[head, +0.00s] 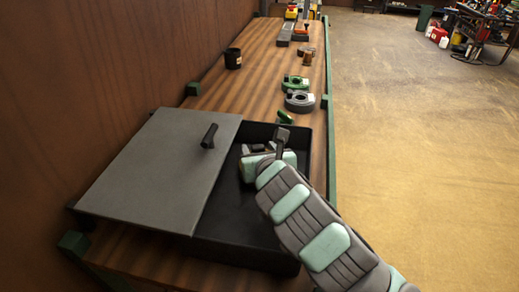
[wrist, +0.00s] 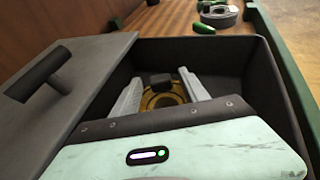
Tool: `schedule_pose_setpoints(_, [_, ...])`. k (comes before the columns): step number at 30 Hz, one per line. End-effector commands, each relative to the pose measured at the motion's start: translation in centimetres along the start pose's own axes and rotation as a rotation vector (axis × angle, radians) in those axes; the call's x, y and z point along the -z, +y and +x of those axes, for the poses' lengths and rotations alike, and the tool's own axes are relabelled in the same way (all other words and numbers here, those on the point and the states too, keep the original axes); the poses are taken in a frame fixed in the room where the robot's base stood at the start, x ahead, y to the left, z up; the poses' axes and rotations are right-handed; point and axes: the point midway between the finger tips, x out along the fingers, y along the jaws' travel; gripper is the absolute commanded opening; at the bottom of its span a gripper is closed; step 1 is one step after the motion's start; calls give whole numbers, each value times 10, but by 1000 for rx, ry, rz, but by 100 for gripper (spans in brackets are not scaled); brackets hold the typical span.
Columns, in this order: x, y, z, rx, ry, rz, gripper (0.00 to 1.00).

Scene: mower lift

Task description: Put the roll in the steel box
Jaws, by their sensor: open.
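The steel box (head: 319,150) is a dark open-topped box on the bench, partly covered by a grey lid (head: 150,165) with a dark handle. It also shows in the wrist view (wrist: 283,88). My gripper (head: 256,149) reaches down into the uncovered right part of the box. In the wrist view its two pale fingers (wrist: 160,77) stand apart, open. A yellow-brown ring-shaped roll (wrist: 163,97) lies between them inside the box, its lower part hidden by my gripper body. A small dark block shows at the roll's far edge. Contact between fingers and roll cannot be told.
Beyond the box on the bench are a small green object (head: 285,117), a grey ring (head: 299,101), a green ring (head: 294,83), a small brown object (head: 308,57) and a black cup (head: 233,58). A wooden wall runs along the left.

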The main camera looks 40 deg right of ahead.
Motion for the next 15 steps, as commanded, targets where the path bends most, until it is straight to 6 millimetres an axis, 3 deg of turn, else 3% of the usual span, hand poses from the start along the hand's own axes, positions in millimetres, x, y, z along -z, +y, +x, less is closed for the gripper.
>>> schedule_pose_setpoints(8, [-4,-1,-3,1,-2,0,52])
schedule_pose_setpoints(15, [0,-2,-32,3,-7,-2,52])
